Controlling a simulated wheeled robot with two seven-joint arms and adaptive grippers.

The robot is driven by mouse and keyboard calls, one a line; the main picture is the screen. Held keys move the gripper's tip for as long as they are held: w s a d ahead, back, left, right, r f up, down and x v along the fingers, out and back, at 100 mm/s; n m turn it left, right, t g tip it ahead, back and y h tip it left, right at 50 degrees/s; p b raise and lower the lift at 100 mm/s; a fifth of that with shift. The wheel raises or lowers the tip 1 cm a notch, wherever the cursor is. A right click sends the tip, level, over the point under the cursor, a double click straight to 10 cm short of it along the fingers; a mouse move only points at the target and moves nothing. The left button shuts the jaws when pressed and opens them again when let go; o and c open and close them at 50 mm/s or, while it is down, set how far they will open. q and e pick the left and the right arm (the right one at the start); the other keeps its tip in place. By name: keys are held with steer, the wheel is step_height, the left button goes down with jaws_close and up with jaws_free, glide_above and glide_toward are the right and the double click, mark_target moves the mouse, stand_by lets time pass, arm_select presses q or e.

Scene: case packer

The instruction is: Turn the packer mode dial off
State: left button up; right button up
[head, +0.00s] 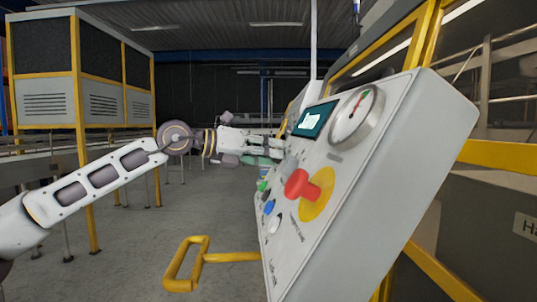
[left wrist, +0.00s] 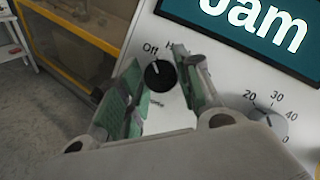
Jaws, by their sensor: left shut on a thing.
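The packer mode dial is a small round black knob (left wrist: 160,75) on the pale control panel (head: 365,190), with "Off" printed at its upper left in the left wrist view. A small white mark on the knob appears to point up and left, towards "Off". My left gripper (left wrist: 162,92) has its green-padded fingers on either side of the knob, shut on it. In the head view my left gripper (head: 275,151) reaches the panel's far left edge, and the dial is hidden there. My right gripper is in neither view.
A red knob on a yellow disc (head: 305,187), coloured buttons and a round gauge (head: 355,118) are on the panel. A screen reading "Jam" (left wrist: 250,28) and a numbered grey dial (left wrist: 268,122) are near the gripper. A yellow handle (head: 190,265) stands below left.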

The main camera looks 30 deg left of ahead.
arm_select(q)
steer(key=shift+r, duration=0.15)
steer(key=o, duration=1)
steer(key=shift+s, duration=0.4)
steer(key=shift+a+v, duration=0.2)
steer(key=shift+v, duration=5.45)
steer(key=shift+w, duration=0.1)
